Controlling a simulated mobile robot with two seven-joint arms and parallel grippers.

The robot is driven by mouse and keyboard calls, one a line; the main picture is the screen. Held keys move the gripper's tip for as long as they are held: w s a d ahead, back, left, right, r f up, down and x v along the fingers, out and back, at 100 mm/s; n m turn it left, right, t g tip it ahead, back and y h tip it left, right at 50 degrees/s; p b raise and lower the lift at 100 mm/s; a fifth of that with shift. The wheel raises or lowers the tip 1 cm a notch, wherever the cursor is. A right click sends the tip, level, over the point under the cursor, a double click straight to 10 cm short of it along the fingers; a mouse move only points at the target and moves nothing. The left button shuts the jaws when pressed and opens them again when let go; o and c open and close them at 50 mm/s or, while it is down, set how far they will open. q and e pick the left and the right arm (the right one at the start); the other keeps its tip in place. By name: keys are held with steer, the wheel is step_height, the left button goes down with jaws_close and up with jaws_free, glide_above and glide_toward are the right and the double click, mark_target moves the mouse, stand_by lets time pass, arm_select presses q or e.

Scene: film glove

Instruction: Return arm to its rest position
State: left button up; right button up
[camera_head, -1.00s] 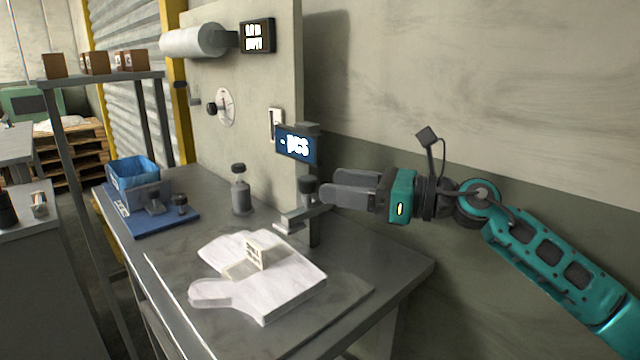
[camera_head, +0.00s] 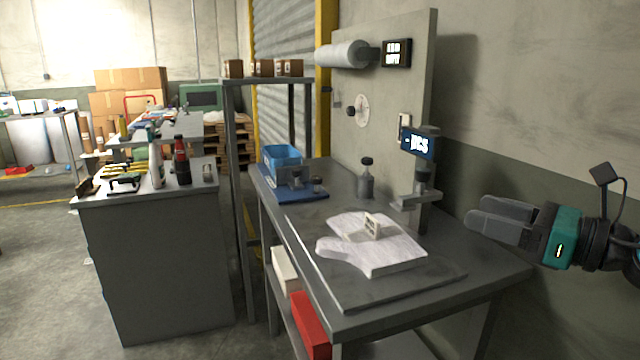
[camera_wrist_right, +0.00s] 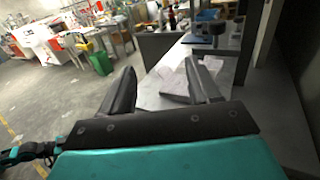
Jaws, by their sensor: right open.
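My right gripper (camera_head: 500,222) is at the right of the head view, beyond the right edge of the grey workbench (camera_head: 470,255), with its fingers pointing left. It is open and empty. In the right wrist view its two fingers (camera_wrist_right: 160,92) stand apart, with the bench and white glove-shaped piece between and beyond them. The white glove-shaped piece (camera_head: 345,250) lies on a flat plate on the bench, with a small cream frame-like part (camera_head: 373,226) on top. The gripper is apart from both. My left gripper does not show in the head view.
A gauge stand with a blue display (camera_head: 417,143) rises at the bench's back right, near the gripper. A dark bottle (camera_head: 366,180) and a blue bin (camera_head: 283,160) stand farther left. A grey wall is behind the arm. A grey cabinet (camera_head: 165,270) stands left of the bench.

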steer(key=s+a+f+m+t+h+p, duration=0.1)
steer(key=s+f+m+t+h+p, duration=0.15)
steer(key=f+m, duration=0.8)
steer(key=s+a+f+m+t+h+p, duration=0.15)
steer(key=f+m+t+h, duration=0.35)
steer(key=m, duration=1)
arm_select(q)
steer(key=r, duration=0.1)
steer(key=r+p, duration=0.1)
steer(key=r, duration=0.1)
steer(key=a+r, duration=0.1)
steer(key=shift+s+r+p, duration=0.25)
steer(key=shift+p, duration=0.05)
arm_select(e)
steer(key=s+a+f+m+g+h, duration=0.2)
steer(key=s+f+m+g, duration=0.2)
steer(key=s+f+m, duration=0.4)
steer(key=s+a+f+m+g+h, duration=0.1)
steer(key=s+a+f+m+g, duration=0.1)
steer(key=s+f+m+g, duration=0.3)
steer(key=s+f+m, duration=0.4)
steer(key=f, duration=0.3)
steer(key=shift+a+h, duration=0.35)
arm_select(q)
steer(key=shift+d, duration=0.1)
